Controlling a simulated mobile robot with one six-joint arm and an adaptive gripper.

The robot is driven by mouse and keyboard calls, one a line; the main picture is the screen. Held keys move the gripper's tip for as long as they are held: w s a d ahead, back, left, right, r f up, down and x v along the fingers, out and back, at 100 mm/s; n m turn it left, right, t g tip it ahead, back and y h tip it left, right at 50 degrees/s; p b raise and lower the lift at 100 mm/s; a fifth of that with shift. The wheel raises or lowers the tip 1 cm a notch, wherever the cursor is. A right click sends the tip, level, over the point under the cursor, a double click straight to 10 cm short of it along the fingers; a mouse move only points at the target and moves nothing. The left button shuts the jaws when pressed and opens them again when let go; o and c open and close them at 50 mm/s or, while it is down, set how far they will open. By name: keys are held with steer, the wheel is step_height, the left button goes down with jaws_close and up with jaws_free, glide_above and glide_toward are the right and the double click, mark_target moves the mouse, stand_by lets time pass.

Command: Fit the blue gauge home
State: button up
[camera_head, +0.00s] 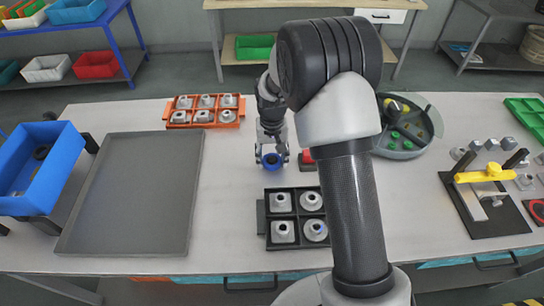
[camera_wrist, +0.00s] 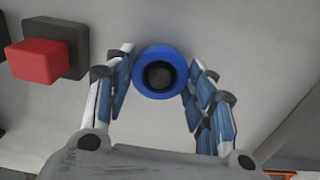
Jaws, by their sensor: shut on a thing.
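The blue gauge is a blue ring (camera_head: 271,163) with a dark centre, and it also shows large in the wrist view (camera_wrist: 160,52). My gripper (camera_head: 272,157) has one finger on each side of it and is shut on it; in the wrist view the fingertips (camera_wrist: 160,75) press near its left and right sides. It is over the bare table top, between the orange tray and the black tray. I cannot tell whether it touches the table. No seat for the gauge can be made out with certainty.
A red block on a dark base (camera_head: 307,157) stands close right of my gripper. A black tray (camera_head: 268,217) with metal parts is in front, an orange tray (camera_head: 174,125) behind. A grey mat (camera_head: 130,190) lies left; a round divided tray (camera_head: 435,115) and yellow-handled fixture (camera_head: 485,173) stand right.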

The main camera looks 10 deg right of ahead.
stand_by(0.4)
steer(key=o, duration=1.3)
steer(key=shift+r, duration=6)
